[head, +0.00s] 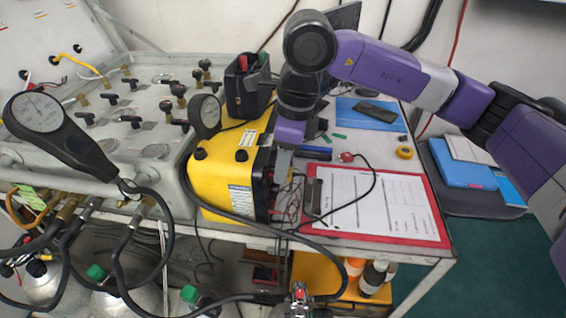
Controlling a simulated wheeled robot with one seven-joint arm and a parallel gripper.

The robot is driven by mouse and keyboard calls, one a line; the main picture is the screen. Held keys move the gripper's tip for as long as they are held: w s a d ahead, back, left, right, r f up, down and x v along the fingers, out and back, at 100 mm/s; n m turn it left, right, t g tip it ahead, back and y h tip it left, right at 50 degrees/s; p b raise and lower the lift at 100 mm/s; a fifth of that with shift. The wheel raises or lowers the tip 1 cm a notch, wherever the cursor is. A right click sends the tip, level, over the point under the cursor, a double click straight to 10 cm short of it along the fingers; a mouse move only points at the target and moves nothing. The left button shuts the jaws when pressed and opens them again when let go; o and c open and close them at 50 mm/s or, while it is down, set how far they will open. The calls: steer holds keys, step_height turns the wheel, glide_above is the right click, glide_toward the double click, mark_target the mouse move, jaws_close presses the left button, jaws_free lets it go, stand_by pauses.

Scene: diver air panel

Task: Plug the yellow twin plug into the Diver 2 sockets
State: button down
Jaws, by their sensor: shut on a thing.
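A yellow box-shaped unit (222,180) stands on the bench, left of the clipboard. Its right end is dark and carries terminals and thin red and black wires (283,197). My gripper (283,168) points down beside this right end, close to it. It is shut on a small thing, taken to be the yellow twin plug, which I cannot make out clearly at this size. The Diver 2 sockets and their label cannot be read here. I cannot tell whether the held thing touches the unit.
A red clipboard (425,208) with a form lies right of the unit. A black cable with a red end (347,157) loops over it. A grey valve panel (150,95) with gauges stands left. Yellow tape (404,152) and a blue folder (368,113) lie behind.

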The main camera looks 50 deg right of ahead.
steer(key=shift+s+d, duration=0.1)
steer(key=shift+s, duration=0.05)
steer(key=shift+s+d+b, duration=0.25)
steer(key=shift+s+b, duration=0.15)
steer(key=shift+b, duration=0.05)
steer(key=shift+s+d+b, duration=0.35)
steer(key=shift+s+b, duration=0.05)
steer(key=shift+s, duration=0.15)
steer(key=shift+s+d, duration=0.2)
steer(key=shift+s, duration=0.1)
steer(key=shift+s, duration=0.1)
